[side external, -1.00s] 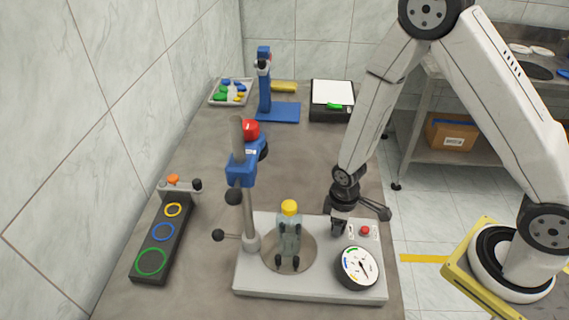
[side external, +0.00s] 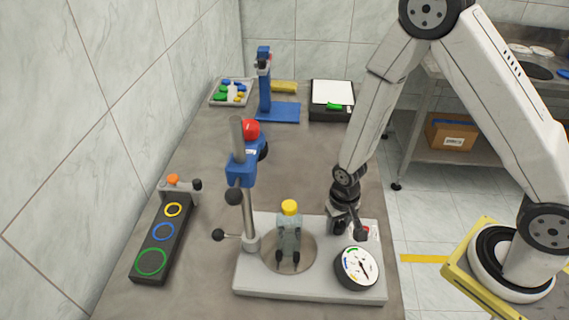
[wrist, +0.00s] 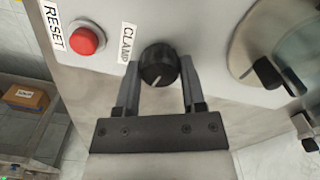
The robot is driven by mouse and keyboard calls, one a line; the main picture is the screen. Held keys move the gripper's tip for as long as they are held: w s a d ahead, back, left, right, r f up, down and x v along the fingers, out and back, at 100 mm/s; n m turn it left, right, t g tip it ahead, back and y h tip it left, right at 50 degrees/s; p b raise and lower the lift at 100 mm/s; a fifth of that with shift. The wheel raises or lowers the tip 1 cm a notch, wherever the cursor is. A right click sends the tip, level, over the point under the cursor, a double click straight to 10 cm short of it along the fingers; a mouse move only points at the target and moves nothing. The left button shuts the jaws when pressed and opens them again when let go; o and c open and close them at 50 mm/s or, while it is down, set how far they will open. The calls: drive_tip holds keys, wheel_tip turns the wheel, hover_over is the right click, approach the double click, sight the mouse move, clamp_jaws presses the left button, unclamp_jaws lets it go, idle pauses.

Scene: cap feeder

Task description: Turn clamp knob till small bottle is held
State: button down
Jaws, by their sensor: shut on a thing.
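My gripper (wrist: 159,85) is shut on the black clamp knob (wrist: 158,64), with one finger on each side of it in the wrist view. The knob has a white pointer mark and sits beside the CLAMP label (wrist: 127,43). In the side external view my gripper hides the knob. The small bottle (side external: 289,232), greenish with a yellow cap, stands upright on the round plate (side external: 268,262) of the grey base. Black clamp jaws (side external: 281,256) are at its front; I cannot tell whether they press on it.
A red RESET button (wrist: 87,40) is near the knob. A round gauge (side external: 357,267) stands at the base's front right. A post with a blue head (side external: 242,168) rises left of the bottle. A dark ring board (side external: 162,234) lies further left.

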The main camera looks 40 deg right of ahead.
sight(339, 223)
drive_tip(key=shift+m, duration=0.7)
drive_tip(key=shift+c, duration=0.9)
unclamp_jaws()
drive_tip(key=shift+r, duration=0.15)
drive_tip(key=shift+r, duration=3.8)
drive_tip(key=shift+r, duration=0.1)
